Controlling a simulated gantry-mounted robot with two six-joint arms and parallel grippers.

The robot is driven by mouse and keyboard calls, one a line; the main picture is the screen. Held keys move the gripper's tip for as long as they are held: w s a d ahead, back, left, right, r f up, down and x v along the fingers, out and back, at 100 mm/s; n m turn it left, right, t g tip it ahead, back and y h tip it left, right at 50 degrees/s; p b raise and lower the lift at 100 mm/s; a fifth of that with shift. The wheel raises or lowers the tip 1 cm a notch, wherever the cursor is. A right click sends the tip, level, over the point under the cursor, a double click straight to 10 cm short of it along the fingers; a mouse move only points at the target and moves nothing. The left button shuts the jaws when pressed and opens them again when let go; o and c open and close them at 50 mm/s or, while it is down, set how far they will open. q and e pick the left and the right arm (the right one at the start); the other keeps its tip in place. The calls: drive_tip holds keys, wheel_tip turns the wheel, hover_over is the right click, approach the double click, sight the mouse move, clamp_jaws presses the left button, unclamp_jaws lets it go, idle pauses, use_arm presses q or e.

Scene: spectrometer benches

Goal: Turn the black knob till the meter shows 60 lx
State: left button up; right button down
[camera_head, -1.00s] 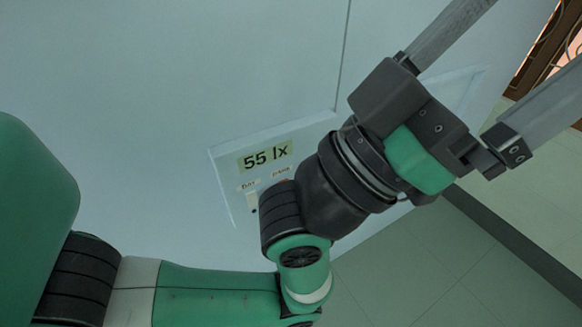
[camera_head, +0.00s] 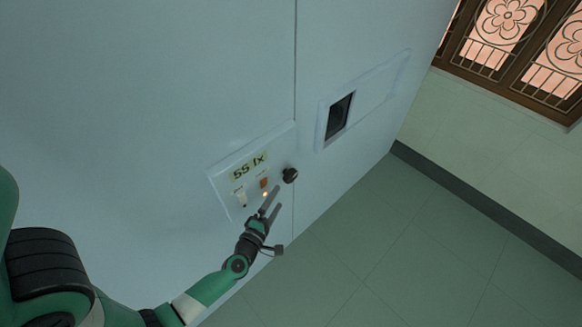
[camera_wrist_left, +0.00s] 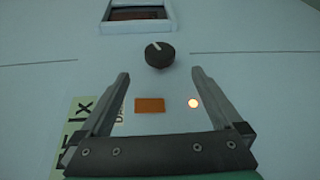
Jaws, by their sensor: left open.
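The black knob (camera_head: 290,175) sits on the pale cabinet face, right of the meter display. In the left wrist view the knob (camera_wrist_left: 160,54) has a white pointer line tilted to the upper left. The meter (camera_head: 247,166) reads 55 lx in dark characters on a pale green strip; it is cut off in the wrist view (camera_wrist_left: 78,128). My left gripper (camera_head: 272,200) is open and empty, just below the knob in the head view. In the wrist view its fingertips (camera_wrist_left: 160,72) point toward the knob, one to either side and apart from it. My right gripper is not in view.
The panel also holds an orange rectangle (camera_wrist_left: 149,105), a glowing lamp (camera_wrist_left: 193,103) and a white switch (camera_head: 241,198). A recessed dark window (camera_head: 339,117) lies right of the knob. Open floor (camera_head: 400,240) is at lower right, and a grilled window (camera_head: 515,45) at upper right.

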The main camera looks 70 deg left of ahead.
sight(290, 180)
use_arm(q)
drive_tip(key=b+x, duration=0.3)
drive_tip(key=x, duration=0.9)
drive_tip(key=shift+d, duration=0.1)
drive_tip(key=shift+c, duration=0.2)
drive_tip(key=c, duration=1.3)
drive_tip(key=shift+f+b, duration=0.2)
drive_tip(key=shift+b, duration=0.15)
drive_tip(key=t+y+b, duration=0.1)
drive_tip(key=b, duration=0.4)
drive_tip(key=shift+f+b, duration=0.15)
drive_tip(key=shift+b, duration=0.2)
drive_tip(key=shift+n, duration=0.3)
drive_tip(key=shift+r, duration=0.3)
